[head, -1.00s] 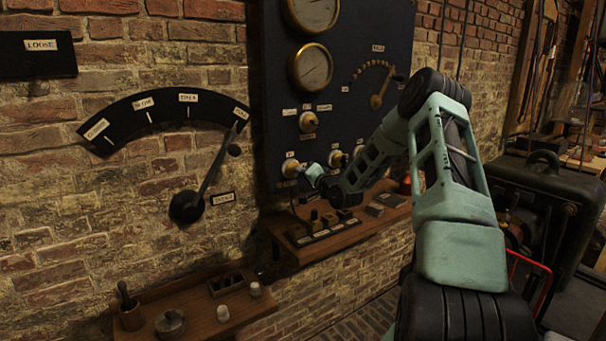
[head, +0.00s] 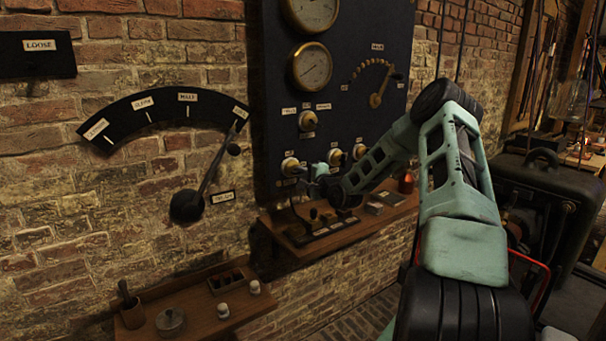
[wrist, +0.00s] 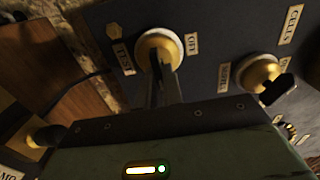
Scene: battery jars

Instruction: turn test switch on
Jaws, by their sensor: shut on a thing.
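In the head view, the left switch of the lower row (head: 290,166) appears to be the same one. My gripper (wrist: 164,80) is shut on its lever, which the fingers mostly hide. The lever's exact position cannot be told. In the head view my gripper (head: 306,172) is small and partly hidden, just right of that switch.
A second brass switch (wrist: 260,73) with a dark lever sits close to the right of my gripper in the wrist view. Below the panel, a wooden shelf (head: 345,236) carries dark blocks. A big lever (head: 212,170) with a labelled arc is on the brick wall at left.

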